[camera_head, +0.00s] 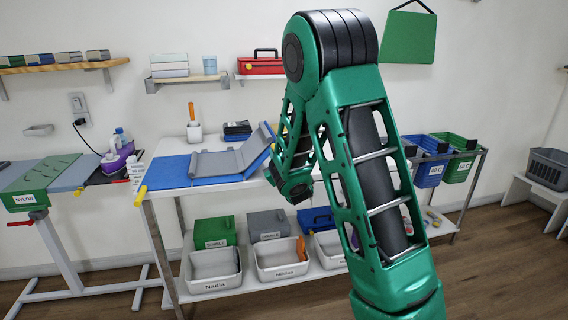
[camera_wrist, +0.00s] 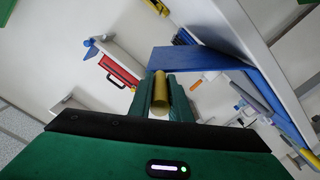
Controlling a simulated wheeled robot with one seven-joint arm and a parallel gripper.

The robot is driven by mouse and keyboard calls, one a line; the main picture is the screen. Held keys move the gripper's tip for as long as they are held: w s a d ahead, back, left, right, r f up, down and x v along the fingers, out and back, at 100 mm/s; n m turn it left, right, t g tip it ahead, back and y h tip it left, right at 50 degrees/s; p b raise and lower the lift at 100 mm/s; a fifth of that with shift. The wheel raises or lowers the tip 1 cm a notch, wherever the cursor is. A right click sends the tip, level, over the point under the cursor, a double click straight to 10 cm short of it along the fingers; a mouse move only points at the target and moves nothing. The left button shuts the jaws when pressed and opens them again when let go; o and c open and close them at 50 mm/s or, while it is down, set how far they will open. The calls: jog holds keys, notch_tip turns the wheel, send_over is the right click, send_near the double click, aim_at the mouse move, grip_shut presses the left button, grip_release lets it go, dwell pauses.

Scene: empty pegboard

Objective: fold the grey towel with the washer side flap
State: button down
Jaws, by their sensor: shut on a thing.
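The grey towel (camera_head: 213,163) lies on a blue folding board (camera_head: 166,173) on the table in the head view. The board's right flap (camera_head: 258,158) is tilted up, with part of the towel raised along it. A yellow handle (camera_head: 142,192) shows at the board's front left corner. In the wrist view, my gripper (camera_wrist: 160,88) is shut on another yellow handle (camera_wrist: 160,98), beside a blue panel (camera_wrist: 198,59). My arm hides the fingertips and the flap's right side in the head view.
A white cup with an orange-handled tool (camera_head: 194,131) and dark folded cloths (camera_head: 237,130) stand behind the board. Labelled bins (camera_head: 212,284) fill the shelf below. Blue and green crates (camera_head: 428,174) stand at right. A red toolbox (camera_head: 261,66) is on the wall shelf.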

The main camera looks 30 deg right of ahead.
jog(key=w+a+r+n, duration=0.1)
jog(key=w+a+n, duration=0.1)
jog(key=a+n, duration=0.4)
jog(key=w+a+r+n, duration=0.2)
jog(key=a+n, duration=0.4)
jog(key=a, duration=0.4)
jog(key=shift+w+a+n, duration=0.35)
jog(key=shift+a+n, duration=0.05)
jog(key=c, duration=1.6)
grip_release()
jog(key=shift+c, duration=0.2)
jog(key=shift+r, duration=0.1)
